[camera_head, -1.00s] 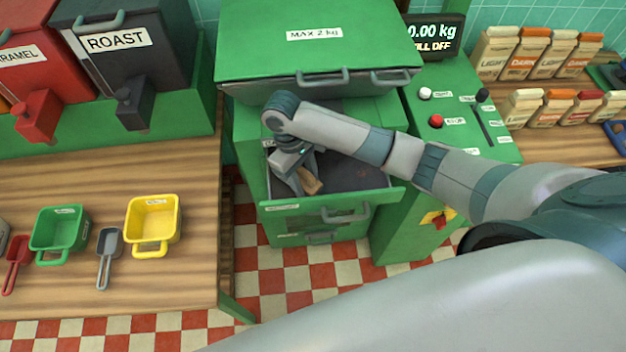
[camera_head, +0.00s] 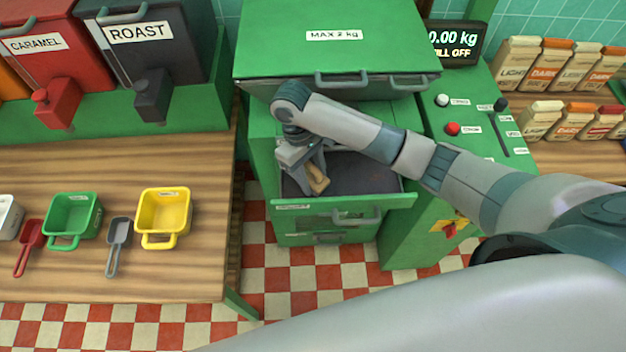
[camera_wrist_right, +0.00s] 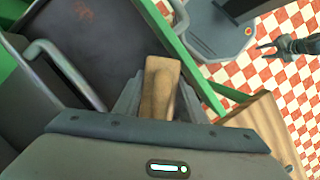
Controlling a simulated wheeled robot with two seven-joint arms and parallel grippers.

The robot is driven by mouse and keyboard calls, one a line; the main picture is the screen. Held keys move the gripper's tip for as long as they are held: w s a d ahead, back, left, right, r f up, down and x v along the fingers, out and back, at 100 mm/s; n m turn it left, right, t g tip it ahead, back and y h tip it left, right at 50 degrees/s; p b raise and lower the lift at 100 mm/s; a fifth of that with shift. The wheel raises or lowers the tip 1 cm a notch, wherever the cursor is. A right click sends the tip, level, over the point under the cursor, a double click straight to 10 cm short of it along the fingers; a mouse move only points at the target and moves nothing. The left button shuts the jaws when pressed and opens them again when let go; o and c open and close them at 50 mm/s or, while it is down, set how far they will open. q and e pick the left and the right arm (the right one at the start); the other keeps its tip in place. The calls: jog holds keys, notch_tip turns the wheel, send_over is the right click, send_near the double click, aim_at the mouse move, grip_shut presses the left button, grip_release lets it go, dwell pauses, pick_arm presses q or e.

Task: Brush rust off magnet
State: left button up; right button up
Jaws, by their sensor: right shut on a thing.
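My right gripper (camera_head: 311,172) is shut on a tan wooden brush (camera_head: 319,180) inside the open green drawer (camera_head: 345,217). The brush also shows in the right wrist view (camera_wrist_right: 160,88), between the two fingers; its bristles are hidden. The dark flat plate in the drawer (camera_head: 372,172), which looks like the magnet, carries a faint reddish rust patch in the right wrist view (camera_wrist_right: 84,13). The brush is at the plate's left part; I cannot tell whether it touches. My left gripper (camera_wrist_right: 262,50) shows small at the right of the right wrist view, its fingers apart and empty.
A green box lid (camera_head: 335,40) with handles overhangs the drawer. A control panel (camera_head: 470,120) with knobs stands to the right. A wooden counter (camera_head: 190,270) at left holds a yellow bin (camera_head: 163,215), a green bin (camera_head: 72,218) and scoops. Checkered floor lies in front.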

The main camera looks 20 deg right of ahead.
aim_at(314, 168)
jog(key=shift+s+d+v, duration=0.1)
jog(key=shift+s+v, duration=0.1)
jog(key=shift+v, duration=0.65)
jog(key=shift+s+d+v, duration=0.1)
jog(key=shift+s+v, duration=0.05)
jog(key=shift+v, duration=0.75)
jog(key=shift+r, duration=0.2)
jog(key=shift+s+v, duration=0.15)
jog(key=shift+v, duration=0.55)
jog(key=shift+s+v, duration=0.15)
jog(key=shift+v, duration=0.5)
jog(key=shift+d+r, duration=0.1)
jog(key=shift+d, duration=0.15)
